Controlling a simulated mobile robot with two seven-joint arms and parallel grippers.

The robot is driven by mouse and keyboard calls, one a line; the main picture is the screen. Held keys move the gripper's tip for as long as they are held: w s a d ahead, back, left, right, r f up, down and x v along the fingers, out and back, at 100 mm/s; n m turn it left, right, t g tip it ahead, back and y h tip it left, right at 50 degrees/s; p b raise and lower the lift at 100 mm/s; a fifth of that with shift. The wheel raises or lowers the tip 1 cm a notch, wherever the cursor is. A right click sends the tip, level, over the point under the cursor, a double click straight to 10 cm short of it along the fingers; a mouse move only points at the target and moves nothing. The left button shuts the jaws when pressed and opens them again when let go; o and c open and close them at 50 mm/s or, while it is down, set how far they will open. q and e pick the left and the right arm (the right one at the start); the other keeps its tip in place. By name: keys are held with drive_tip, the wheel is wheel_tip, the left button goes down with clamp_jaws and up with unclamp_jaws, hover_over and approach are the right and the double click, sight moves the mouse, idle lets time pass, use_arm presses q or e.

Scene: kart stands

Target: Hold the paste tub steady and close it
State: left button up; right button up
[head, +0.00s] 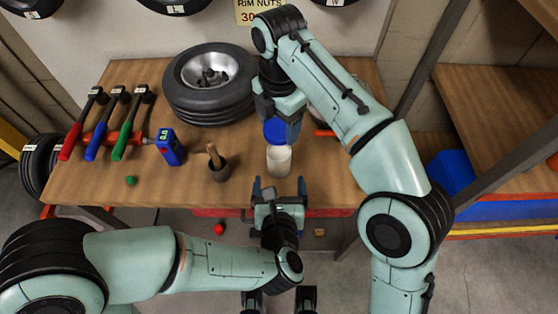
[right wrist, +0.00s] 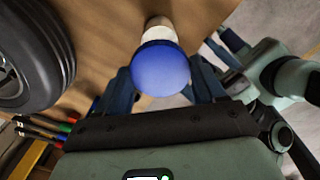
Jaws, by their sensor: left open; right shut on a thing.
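The paste tub (head: 279,160) is a small white cylinder standing on the wooden bench near its front edge. A blue lid (head: 274,131) is held over it by my right gripper (head: 278,122), which is shut on the lid. In the right wrist view the lid (right wrist: 161,68) is between the fingers, with the white tub (right wrist: 158,30) partly hidden behind it. I cannot tell whether lid and tub touch. My left gripper (head: 279,188) is open at the bench's front edge, just in front of the tub, its fingers apart and not around it.
A cup with a brush (head: 219,168) stands left of the tub. A tyre on a rim (head: 208,88) lies behind it. Bare bench surrounds the tub.

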use_arm(q)
drive_tip(key=x, duration=0.9)
drive_tip(key=shift+w+f, duration=0.2)
drive_tip(key=shift+w, duration=0.15)
drive_tip(key=c, duration=1.5)
use_arm(e)
hover_over(279, 153)
drive_tip(key=shift+f, duration=2.5)
drive_tip(key=shift+f, duration=0.9)
drive_tip(key=shift+f, duration=0.5)
